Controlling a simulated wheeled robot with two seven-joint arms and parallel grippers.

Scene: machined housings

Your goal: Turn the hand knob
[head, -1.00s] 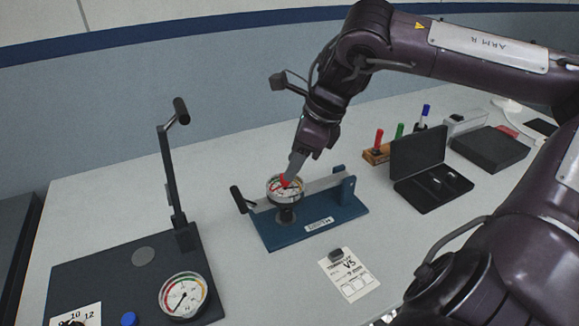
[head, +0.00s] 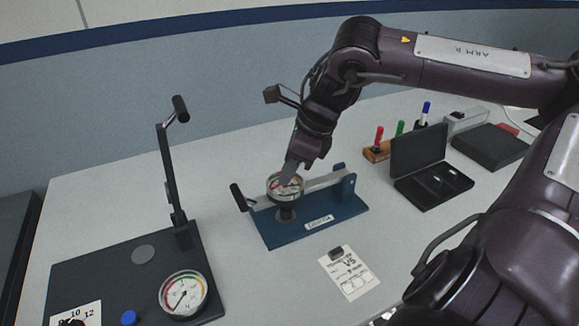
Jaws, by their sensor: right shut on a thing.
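The blue fixture (head: 325,228) stands mid-table. It carries a metal bar (head: 322,183), a black lever handle (head: 238,197) at its left end and a round coloured dial (head: 272,188) on a black stem. My right gripper (head: 288,184) reaches down from above onto the middle of the dial and is shut there. What it grips, apparently the hand knob, is mostly hidden by the fingers, with a little red showing beside them. My left gripper is not in view.
A black plate (head: 85,268) at left bears an upright crank (head: 168,165) and a gauge (head: 184,294). A paper card (head: 350,276) lies in front of the fixture. An open black case (head: 432,170) and a marker holder (head: 375,153) stand at right.

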